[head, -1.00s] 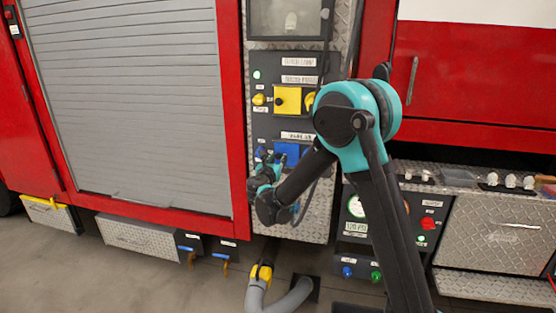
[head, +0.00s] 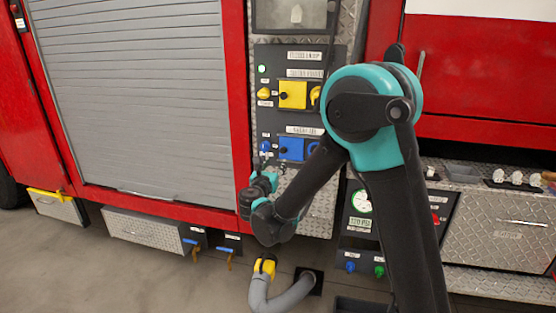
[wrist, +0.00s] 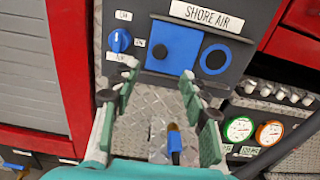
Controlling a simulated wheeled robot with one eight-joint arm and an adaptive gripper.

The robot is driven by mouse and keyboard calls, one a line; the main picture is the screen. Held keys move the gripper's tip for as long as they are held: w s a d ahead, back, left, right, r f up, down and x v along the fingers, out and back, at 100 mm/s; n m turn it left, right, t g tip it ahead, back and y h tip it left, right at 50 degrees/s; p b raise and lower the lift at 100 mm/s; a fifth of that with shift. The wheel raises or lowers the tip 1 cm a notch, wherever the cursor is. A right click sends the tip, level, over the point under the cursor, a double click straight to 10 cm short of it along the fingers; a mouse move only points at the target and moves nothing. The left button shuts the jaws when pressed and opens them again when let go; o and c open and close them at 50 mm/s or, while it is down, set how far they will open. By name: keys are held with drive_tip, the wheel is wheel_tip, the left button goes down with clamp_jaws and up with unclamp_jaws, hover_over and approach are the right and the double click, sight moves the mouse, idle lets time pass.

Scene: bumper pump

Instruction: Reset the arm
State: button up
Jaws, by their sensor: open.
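My gripper (wrist: 160,80) is open in the wrist view, its two fingers apart with nothing between them. It faces the truck's panel just below the blue SHORE AIR cover (wrist: 172,48). In the head view my gripper (head: 264,160) is small and partly hidden by the wrist; my arm is folded, elbow high and forearm sloping down to the left. The blue cover (head: 292,149) is just right of the gripper. I cannot tell whether a finger touches the panel.
A blue knob (wrist: 119,40) is left of the cover. A yellow cover (head: 293,95) sits above. Gauges (wrist: 238,128) are at the right. A grey hose with a yellow coupling (head: 265,268) lies on the floor below. The roller shutter (head: 135,95) stands left.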

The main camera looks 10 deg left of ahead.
drive_tip(key=shift+s, duration=0.85)
drive_tip(key=s+d+f+m+g+h, duration=0.1)
drive_tip(key=s+d+f+m+g, duration=0.15)
drive_tip(key=d+m, duration=0.6)
drive_tip(key=s+d+f+m+g+h, duration=0.1)
drive_tip(key=d+f+m+g+h, duration=0.2)
drive_tip(key=d, duration=1)
drive_tip(key=s+d+f+m+g, duration=0.25)
drive_tip(key=d+m, duration=0.45)
drive_tip(key=d, duration=0.4)
drive_tip(key=s+d+f+m+g+y, duration=0.2)
drive_tip(key=s+d+f+m+g, duration=0.1)
drive_tip(key=s+m, duration=0.5)
drive_tip(key=s+d+f+m+g+y, duration=0.2)
drive_tip(key=s+d+f+m, duration=0.2)
drive_tip(key=s+m, duration=0.5)
wheel_tip(320, 180, down, 2)
drive_tip(key=shift+s+f+g+y, duration=0.15)
drive_tip(key=shift+s+g+y, duration=0.2)
drive_tip(key=shift+s, duration=0.8)
